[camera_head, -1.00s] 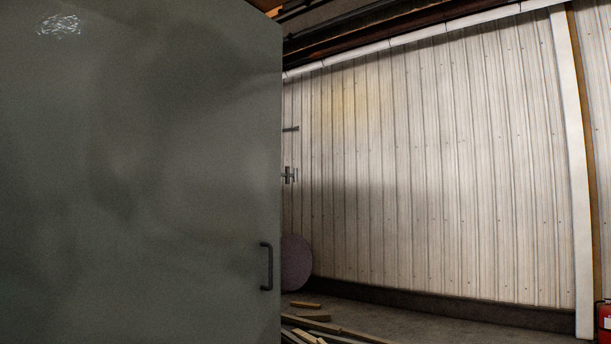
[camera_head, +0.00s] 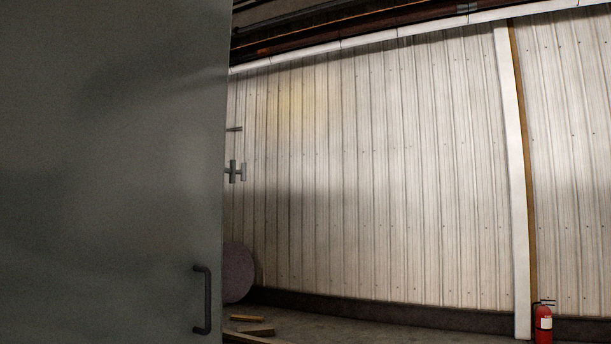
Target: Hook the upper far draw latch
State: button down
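A large grey-green enclosure (camera_head: 110,170) fills the left of the head view, close to me. A dark handle (camera_head: 205,300) is on its face near the right edge. A small grey T-shaped fitting (camera_head: 236,172) sticks out past the enclosure's right edge at mid height; it may be part of a latch, but I cannot tell whether it is hooked. A thin dark bar (camera_head: 234,129) sticks out above it. The far side of the enclosure is hidden. My gripper is not in view.
Pieces of wood (camera_head: 256,331) lie on the floor just right of the enclosure. A round purplish object (camera_head: 238,272) stands behind its edge. A red fire extinguisher (camera_head: 543,323) stands by the white post (camera_head: 515,180). The floor before the corrugated wall (camera_head: 380,180) looks clear.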

aim_at(232, 171)
jog(key=z, duration=0.1)
jog(key=i, duration=0.85)
jog(key=u, duration=0.6)
jog(key=i, duration=0.4)
jog(key=u, duration=0.35)
